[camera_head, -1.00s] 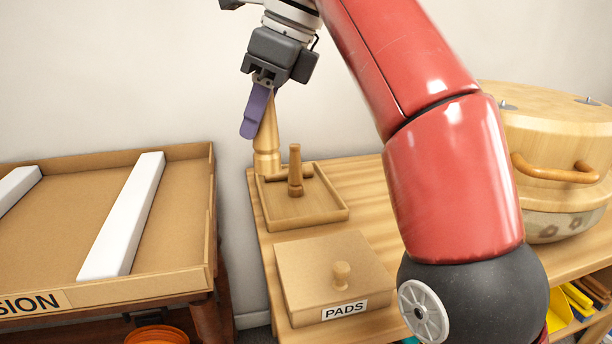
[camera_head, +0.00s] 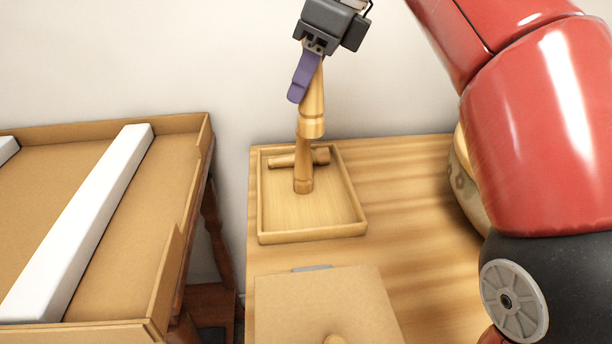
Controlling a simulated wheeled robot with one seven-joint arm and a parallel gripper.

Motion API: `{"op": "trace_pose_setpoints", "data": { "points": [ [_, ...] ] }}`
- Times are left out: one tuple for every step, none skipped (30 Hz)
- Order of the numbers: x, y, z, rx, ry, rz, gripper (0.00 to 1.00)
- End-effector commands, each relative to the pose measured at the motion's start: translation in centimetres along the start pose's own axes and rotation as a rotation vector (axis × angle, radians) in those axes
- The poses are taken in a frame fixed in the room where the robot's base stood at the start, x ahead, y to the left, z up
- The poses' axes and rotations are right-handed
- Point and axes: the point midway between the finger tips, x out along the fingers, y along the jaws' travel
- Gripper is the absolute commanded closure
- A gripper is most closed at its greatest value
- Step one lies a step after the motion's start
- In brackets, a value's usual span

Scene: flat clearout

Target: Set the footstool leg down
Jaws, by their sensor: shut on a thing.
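My gripper (camera_head: 308,76), with a purple finger showing, is shut on the upper part of a turned wooden footstool leg (camera_head: 313,115). The held leg hangs nearly upright over the shallow wooden tray (camera_head: 352,212). In the tray, one wooden leg piece (camera_head: 303,178) stands upright and another (camera_head: 280,161) lies across near the back. The held leg's lower end overlaps the top of the standing piece in the picture. I cannot tell whether they touch.
The tray stands on a wooden table (camera_head: 400,185). A lidded box (camera_head: 310,295) with a knob is in front of it. At left is a cardboard-coloured bin (camera_head: 130,190) with white bars (camera_head: 90,220). A round wooden container (camera_head: 463,180) is partly hidden by my red arm. The front of the tray is clear.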

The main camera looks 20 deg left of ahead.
Motion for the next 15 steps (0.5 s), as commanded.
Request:
{"op": "trace_pose_setpoints", "data": {
  "points": [
    [1.2,0.2,-0.5,0.000,0.002,0.005,0.99],
    [1.8,0.2,-0.7,0.000,0.002,0.005,0.99],
    [2.5,0.2,-1.1,-0.001,0.003,0.005,0.99],
    [3.9,0.1,-1.6,-0.001,0.003,0.005,0.99],
    [4.7,0.1,-1.9,-0.001,0.003,0.005,0.99],
    [5.7,0.2,-2.4,-0.001,0.002,0.004,0.99],
    [6.4,0.1,-2.6,-0.001,0.002,0.004,0.99],
    [7.1,0.1,-2.9,-0.001,0.003,0.005,0.99],
    [8.0,0.1,-3.3,-0.001,0.002,0.004,0.99],
    [8.7,0.1,-3.6,-0.001,0.002,0.004,0.99],
    [9.2,0.1,-3.8,-0.001,0.002,0.003,0.99],
    [9.9,0.1,-4.1,-0.001,0.002,0.003,0.99],
    [10.4,0.1,-4.3,-0.001,0.002,0.003,0.99],
    [10.8,0.1,-4.4,-0.002,0.002,0.003,0.99],
    [11.2,0.1,-4.6,-0.002,0.002,0.003,0.99]
  ]
}}
